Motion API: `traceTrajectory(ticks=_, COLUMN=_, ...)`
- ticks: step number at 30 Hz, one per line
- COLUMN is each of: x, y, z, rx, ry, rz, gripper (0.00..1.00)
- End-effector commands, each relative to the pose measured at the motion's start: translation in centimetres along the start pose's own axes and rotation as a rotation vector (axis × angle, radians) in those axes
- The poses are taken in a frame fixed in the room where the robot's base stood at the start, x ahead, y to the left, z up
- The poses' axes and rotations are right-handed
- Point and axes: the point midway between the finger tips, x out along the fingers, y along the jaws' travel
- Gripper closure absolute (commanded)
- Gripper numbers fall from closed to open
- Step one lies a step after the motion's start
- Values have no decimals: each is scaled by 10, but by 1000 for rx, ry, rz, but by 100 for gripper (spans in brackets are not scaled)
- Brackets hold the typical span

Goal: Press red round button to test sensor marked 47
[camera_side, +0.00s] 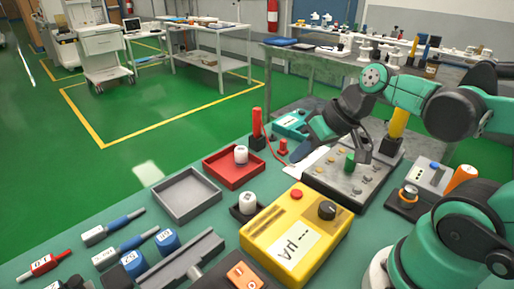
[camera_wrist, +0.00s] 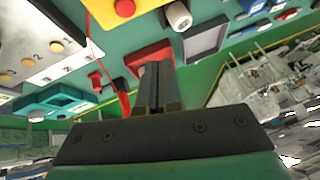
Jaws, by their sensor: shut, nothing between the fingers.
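The red round button (camera_side: 296,194) sits on top of the yellow meter box (camera_side: 262,232), whose display shows "--- µA". The button also shows at the top of the wrist view (camera_wrist: 125,7). A white sensor (camera_side: 247,202) stands in a small dark holder beside the box; another white sensor (camera_side: 240,155) is in the red tray. I cannot read a 47 on either. My gripper (camera_side: 301,153) is shut and empty, in the air behind the meter box and apart from the button. Its closed fingers (camera_wrist: 155,66) overlap the red tray in the wrist view.
The red tray (camera_side: 211,164) and a grey tray (camera_side: 163,205) lie left of the meter box. A grey panel (camera_side: 325,178) with several knobs is behind it. The table is crowded.

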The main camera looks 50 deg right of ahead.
Motion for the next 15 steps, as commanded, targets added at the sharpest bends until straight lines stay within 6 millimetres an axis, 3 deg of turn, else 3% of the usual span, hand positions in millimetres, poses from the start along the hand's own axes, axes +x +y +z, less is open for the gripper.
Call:
traceTrajectory(ticks=7, x=-19, y=4, z=-6, rx=98, ry=56, rz=-210, gripper=100)
traceTrajectory(ticks=15, x=-26, y=3, z=-10, rx=103, ry=90, rz=-269, gripper=100)
